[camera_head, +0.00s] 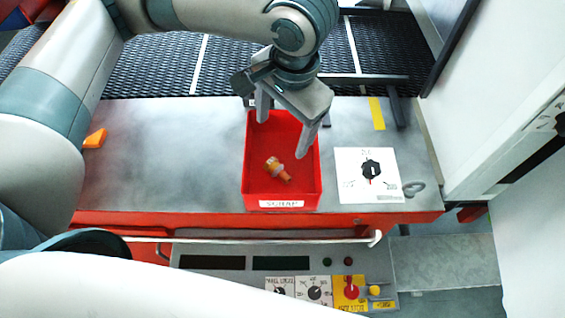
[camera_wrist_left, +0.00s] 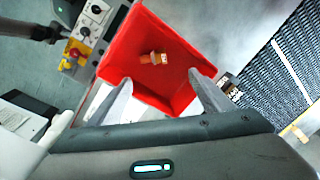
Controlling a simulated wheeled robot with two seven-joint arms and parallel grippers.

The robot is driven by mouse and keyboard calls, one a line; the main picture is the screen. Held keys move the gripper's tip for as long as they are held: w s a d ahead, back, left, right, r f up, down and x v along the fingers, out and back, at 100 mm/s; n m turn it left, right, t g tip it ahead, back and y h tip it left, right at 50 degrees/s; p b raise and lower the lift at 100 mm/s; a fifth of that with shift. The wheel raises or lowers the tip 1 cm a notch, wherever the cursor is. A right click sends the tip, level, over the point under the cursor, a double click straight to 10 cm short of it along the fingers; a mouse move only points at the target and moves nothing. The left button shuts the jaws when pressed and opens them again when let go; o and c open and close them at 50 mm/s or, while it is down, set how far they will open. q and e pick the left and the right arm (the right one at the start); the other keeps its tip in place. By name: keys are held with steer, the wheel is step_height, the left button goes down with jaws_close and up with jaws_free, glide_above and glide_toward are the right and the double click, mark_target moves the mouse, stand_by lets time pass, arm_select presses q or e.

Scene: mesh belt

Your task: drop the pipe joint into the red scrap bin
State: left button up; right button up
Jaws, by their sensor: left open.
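The red scrap bin (camera_head: 312,185) stands on the grey table, its front label reading SCRAP. The pipe joint (camera_head: 278,170), orange with a paler band, lies inside the bin on its floor. In the left wrist view the pipe joint (camera_wrist_left: 154,58) shows within the red bin (camera_wrist_left: 138,90), apart from the fingers. My left gripper (camera_head: 284,133) is open and empty above the back part of the bin, its fingers spread. In the left wrist view its fingertips (camera_wrist_left: 160,84) reach in from below. My right gripper is not in view.
An orange piece (camera_head: 95,138) lies at the table's left. A dial panel (camera_head: 366,176) and a metal ring (camera_head: 413,189) are right of the bin. The dark mesh belt (camera_head: 240,65) runs behind. A control panel (camera_head: 290,265) sits below the front edge.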

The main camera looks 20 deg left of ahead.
arm_select(q)
step_height(320, 180, up, 17)
steer(key=s+d+b, duration=0.1)
steer(key=d+b, duration=0.1)
steer(key=shift+b, duration=0.4)
stand_by(0.5)
steer(key=shift+s+f, duration=0.15)
steer(key=shift+s, duration=0.05)
